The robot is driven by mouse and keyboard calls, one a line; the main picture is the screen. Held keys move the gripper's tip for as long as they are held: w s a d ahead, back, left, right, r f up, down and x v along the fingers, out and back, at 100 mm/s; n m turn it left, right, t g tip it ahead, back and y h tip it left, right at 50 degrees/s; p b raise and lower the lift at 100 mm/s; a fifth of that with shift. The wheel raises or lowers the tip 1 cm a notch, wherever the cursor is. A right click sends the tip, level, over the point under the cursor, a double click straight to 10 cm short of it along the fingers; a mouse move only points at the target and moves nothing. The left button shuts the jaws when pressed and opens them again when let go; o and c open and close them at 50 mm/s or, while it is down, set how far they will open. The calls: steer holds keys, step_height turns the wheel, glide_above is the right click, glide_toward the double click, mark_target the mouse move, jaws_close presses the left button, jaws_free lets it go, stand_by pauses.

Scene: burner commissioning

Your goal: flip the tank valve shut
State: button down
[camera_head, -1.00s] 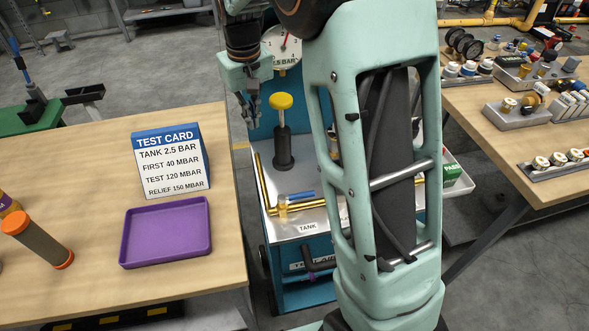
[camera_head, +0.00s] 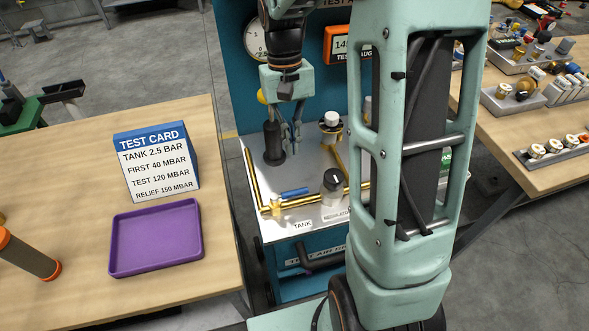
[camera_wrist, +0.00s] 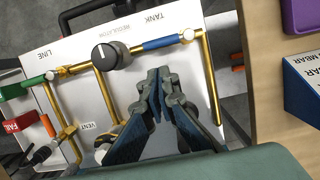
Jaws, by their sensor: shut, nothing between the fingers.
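The tank valve's blue lever (camera_head: 295,193) lies along the brass pipe on the white panel, above the TANK label (camera_head: 301,225). It also shows in the wrist view (camera_wrist: 160,43), between the black regulator knob (camera_wrist: 105,56) and the pipe's corner. My gripper (camera_head: 297,149) is above the panel, behind the lever in the head view, and points down. In the wrist view its fingertips (camera_wrist: 159,72) are close together and empty, just below the lever in the picture. They look apart from the lever.
The regulator knob (camera_head: 332,181) stands right of the lever. A black pump (camera_head: 273,145) stands close left of my gripper. A gauge and a display (camera_head: 343,45) are on the blue backboard. A wooden table with a purple tray (camera_head: 156,240) and test card is left.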

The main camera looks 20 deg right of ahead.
mark_target(290, 194)
steer(key=x, duration=1)
